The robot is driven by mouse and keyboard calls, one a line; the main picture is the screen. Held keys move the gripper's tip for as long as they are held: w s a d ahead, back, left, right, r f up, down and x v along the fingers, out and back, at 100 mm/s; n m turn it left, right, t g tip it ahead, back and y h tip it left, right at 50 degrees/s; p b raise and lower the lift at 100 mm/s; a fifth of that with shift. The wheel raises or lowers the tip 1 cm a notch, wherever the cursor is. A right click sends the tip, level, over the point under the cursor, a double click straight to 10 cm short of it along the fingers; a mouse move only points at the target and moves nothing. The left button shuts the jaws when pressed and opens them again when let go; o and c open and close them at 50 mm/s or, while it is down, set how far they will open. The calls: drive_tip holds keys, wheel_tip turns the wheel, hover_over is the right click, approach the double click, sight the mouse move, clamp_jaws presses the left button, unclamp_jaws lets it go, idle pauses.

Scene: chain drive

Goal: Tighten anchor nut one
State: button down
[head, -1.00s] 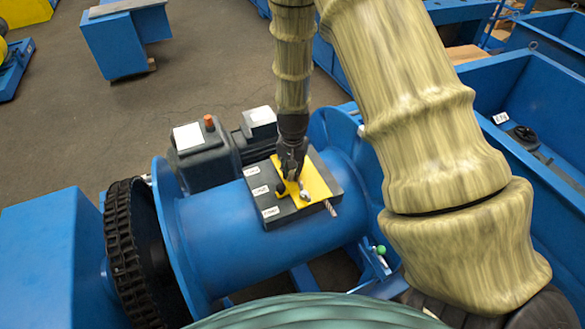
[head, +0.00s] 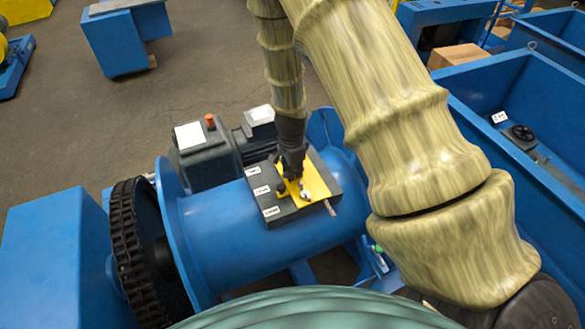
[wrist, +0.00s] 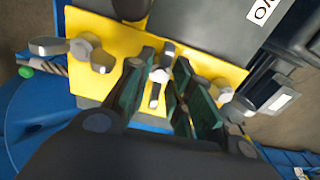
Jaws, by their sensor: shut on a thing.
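The yellow plate (head: 318,182) lies on a dark block (head: 286,212) on top of the blue drum. My gripper (head: 291,184) points down at the plate. In the wrist view, its green-padded fingers (wrist: 158,86) are shut around a small silver nut with a lever-like piece (wrist: 157,92) at the middle of the plate. Another silver nut (wrist: 93,57) sits to the left, outside the fingers. A silver fitting (wrist: 236,108) shows beside the right finger. The labels on the block are too small to read, so I cannot tell which nut is number one.
A wire rope end (head: 331,208) sticks out beside the block. A motor with an orange cap (head: 210,121) stands behind the blue drum (head: 230,230). A chain wheel (head: 135,240) is at the left, and a blue bin (head: 480,110) is at the right.

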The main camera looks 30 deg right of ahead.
drive_tip(key=shift+w+d+r+m, duration=0.1)
drive_tip(key=shift+w+d+m, duration=0.1)
drive_tip(key=shift+m, duration=0.1)
idle(0.4)
drive_tip(key=c, duration=1.6)
unclamp_jaws()
drive_tip(key=shift+o, duration=0.2)
drive_tip(key=shift+s, duration=0.1)
drive_tip(key=shift+a, duration=0.1)
wheel_tip(320, 180, up, 12)
drive_tip(key=shift+s+a, duration=0.2)
drive_tip(key=shift+s, duration=0.05)
